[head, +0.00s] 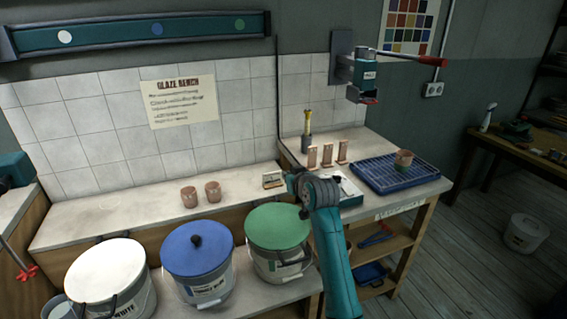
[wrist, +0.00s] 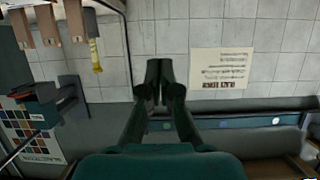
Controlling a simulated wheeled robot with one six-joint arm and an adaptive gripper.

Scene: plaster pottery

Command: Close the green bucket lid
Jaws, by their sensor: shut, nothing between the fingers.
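The green bucket (head: 278,262) is a pale pail standing on the low ledge in the head view. Its round green lid (head: 275,228) looks flat across the top, with no clear gap at the visible rim. My arm crosses in front of its right edge, so that side and any knob there are hidden. My gripper is shut and empty in the wrist view (wrist: 158,85), its fingers pointing towards the tiled wall. In the head view my wrist is just above and right of the lid, and the fingertips cannot be made out.
A blue-lidded bucket (head: 197,250) and a white-topped bucket (head: 106,272) stand to the left. Two clay cups (head: 212,191) sit on the shelf behind. A blue tray (head: 395,173) and a wall-mounted press (head: 365,75) are to the right.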

